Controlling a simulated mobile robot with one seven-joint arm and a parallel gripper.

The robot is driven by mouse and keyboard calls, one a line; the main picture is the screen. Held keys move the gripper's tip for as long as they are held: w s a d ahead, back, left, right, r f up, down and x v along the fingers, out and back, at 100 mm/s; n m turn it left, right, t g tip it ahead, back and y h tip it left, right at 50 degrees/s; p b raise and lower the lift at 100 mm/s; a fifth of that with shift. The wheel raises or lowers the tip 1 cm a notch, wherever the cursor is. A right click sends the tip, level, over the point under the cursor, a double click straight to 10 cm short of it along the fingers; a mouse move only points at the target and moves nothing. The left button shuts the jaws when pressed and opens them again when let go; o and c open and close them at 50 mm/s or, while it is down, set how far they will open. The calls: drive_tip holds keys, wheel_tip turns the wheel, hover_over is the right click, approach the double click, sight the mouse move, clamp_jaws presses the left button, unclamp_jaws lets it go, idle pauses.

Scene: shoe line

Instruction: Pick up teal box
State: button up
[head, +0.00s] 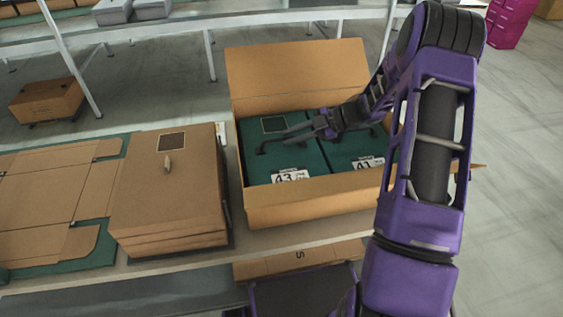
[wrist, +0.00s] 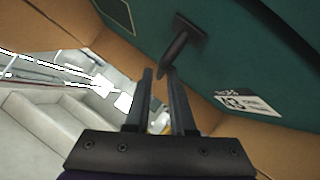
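Two teal boxes lie side by side in an open cardboard carton (head: 320,195) in the head view. The left teal box (head: 262,167) has a white label reading 43, a dark square patch and a black handle on top. The right teal box (head: 343,150) has a label reading 41 and is partly covered by my arm. My gripper (head: 287,137) is over the left box, fingers apart and empty. In the wrist view, the fingertips (wrist: 160,72) are close to the black handle (wrist: 180,42) of the 43 box (wrist: 225,60). I cannot tell whether they touch it.
The carton's raised back flap (head: 298,75) and side walls surround the teal boxes. A closed stack of brown cardboard (head: 170,200) stands to the left, beside flattened cardboard (head: 45,190). A small brown box (head: 47,101) is on the floor. Open floor is at right.

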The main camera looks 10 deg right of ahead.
sight(283, 138)
drive_tip(key=x, duration=0.3)
drive_tip(key=shift+a+f, duration=0.15)
drive_tip(key=shift+a, duration=0.2)
clamp_jaws()
idle(1.1)
